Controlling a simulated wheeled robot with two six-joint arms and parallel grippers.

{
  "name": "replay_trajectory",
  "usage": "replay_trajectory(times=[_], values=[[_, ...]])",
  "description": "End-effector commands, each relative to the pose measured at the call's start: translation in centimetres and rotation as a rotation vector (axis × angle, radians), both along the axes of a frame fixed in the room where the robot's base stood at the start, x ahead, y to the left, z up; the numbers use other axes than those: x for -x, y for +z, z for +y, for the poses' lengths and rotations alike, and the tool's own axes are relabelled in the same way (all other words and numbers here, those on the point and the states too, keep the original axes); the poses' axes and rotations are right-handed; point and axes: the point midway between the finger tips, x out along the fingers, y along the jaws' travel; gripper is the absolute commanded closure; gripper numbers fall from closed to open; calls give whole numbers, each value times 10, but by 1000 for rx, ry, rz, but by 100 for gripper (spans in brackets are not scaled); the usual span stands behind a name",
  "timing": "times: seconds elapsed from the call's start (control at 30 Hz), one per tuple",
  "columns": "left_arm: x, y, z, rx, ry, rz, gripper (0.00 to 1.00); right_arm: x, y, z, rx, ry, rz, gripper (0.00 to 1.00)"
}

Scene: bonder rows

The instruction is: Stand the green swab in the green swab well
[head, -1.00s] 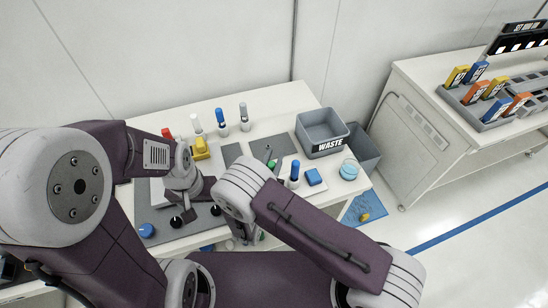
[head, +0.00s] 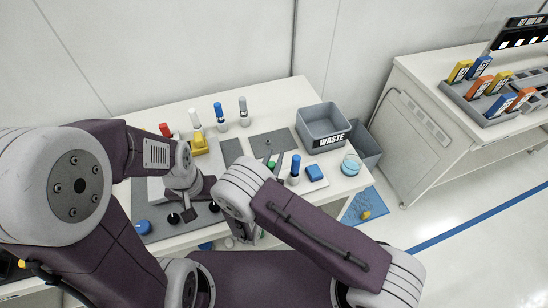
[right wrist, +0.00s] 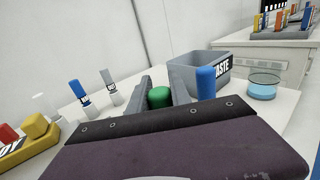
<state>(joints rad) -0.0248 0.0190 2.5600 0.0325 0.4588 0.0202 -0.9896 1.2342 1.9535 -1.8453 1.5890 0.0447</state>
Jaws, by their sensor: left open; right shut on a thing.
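The green swab (right wrist: 160,97) shows as a rounded green top between the fingers of my right gripper (right wrist: 163,92) in the right wrist view. That gripper is shut on it. In the head view a small patch of green (head: 271,164) shows beside my right gripper, largely hidden by my right arm. The swab's lower end is hidden, and I cannot tell whether it touches anything. I cannot make out the green swab well. My left gripper (head: 186,213) is open and empty over the left part of the bench.
The grey waste bin (head: 325,128) and a dish of blue liquid (head: 351,166) are further right. Blue-capped (head: 219,113) and grey-capped (head: 243,108) items stand behind.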

Motion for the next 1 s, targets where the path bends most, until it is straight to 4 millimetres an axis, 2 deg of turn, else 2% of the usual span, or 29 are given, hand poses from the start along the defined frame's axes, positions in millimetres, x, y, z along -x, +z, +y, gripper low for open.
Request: replay_trajectory(times=[0.47,0.5,0.6,1.0], values=[[0,-2,0,0,0,0,22,0,-2,0,0,0,0,100],[0,-2,0,0,0,0,22,0,-2,0,0,0,0,73],[0,-2,0,0,0,0,22,0,-2,0,0,0,0,50],[0,-2,0,0,0,0,22,0,-2,0,0,0,0,50]])
